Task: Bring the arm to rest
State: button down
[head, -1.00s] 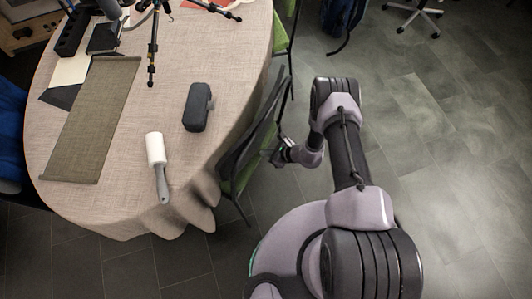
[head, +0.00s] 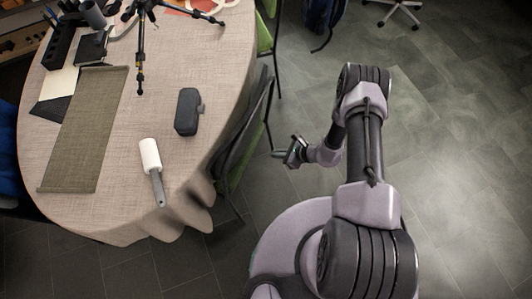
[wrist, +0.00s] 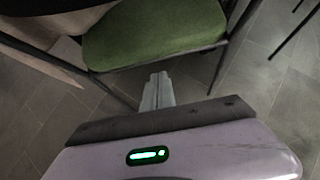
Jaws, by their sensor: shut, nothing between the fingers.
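My gripper (head: 280,153) is off the right side of the table, over the floor and beside a green chair. In the wrist view my gripper (wrist: 159,78) has its fingers together with nothing between them. My arm is bent, its upper links raised over the floor to the right of the table. The green chair's seat (wrist: 150,32) fills the top of the wrist view, ahead of the fingertips. No contact between them shows.
The round cloth-covered table (head: 115,205) carries a lint roller (head: 151,160), a dark case (head: 188,111), a rolled-out mat (head: 88,130) and a tripod (head: 140,50). A chair (head: 245,125) stands against its right edge. The floor (head: 455,170) on the right is clear.

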jog(key=w+a+r+n+g, duration=0.15)
jog(key=r+n, duration=0.35)
jog(key=r, duration=1.2)
jog(key=w+a+r+n, duration=0.1)
jog(key=w+r+n, duration=0.25)
jog(key=r, duration=1.35)
jog(key=s+r+n+h, duration=0.1)
jog(key=s+r+n, duration=0.6)
jog(key=r, duration=0.6)
jog(key=s+d+r+n+t+h, duration=0.1)
jog(key=s+r, duration=0.3)
jog(key=s, duration=0.4)
jog(key=s+d+r+n+t+h, duration=0.2)
jog(key=s+d+r+h, duration=0.2)
jog(key=s, duration=0.4)
jog(key=shift+s+r+n, duration=0.15)
jog(key=shift+r+n, duration=0.2)
jog(key=shift+r, duration=0.25)
